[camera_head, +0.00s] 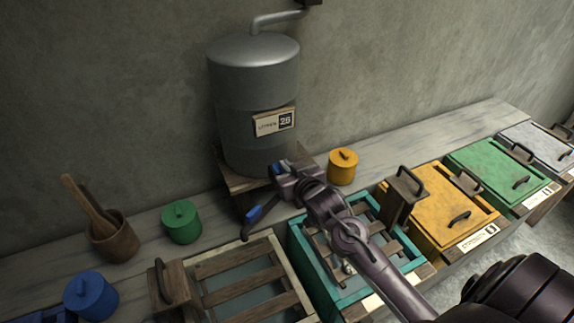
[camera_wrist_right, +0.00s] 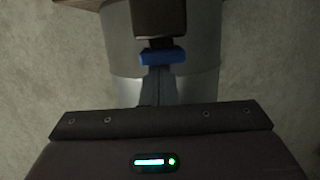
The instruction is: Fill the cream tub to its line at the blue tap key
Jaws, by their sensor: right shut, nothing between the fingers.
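The cream tub (camera_head: 284,241) stands at the front centre with wooden slats across its top. A grey-blue surface shows between the slats; its level against a line cannot be told. The grey tank (camera_head: 254,85) stands behind on a wooden stand. My left gripper is out of view.
A teal tub (camera_head: 297,243) stands right of the cream one, under my right arm. Yellow (camera_head: 440,205) and green (camera_head: 492,166) lidded bins are farther right. Green (camera_head: 181,222), yellow (camera_head: 342,167) and blue (camera_head: 90,297) pots and a mortar (camera_head: 114,240) stand on the bench.

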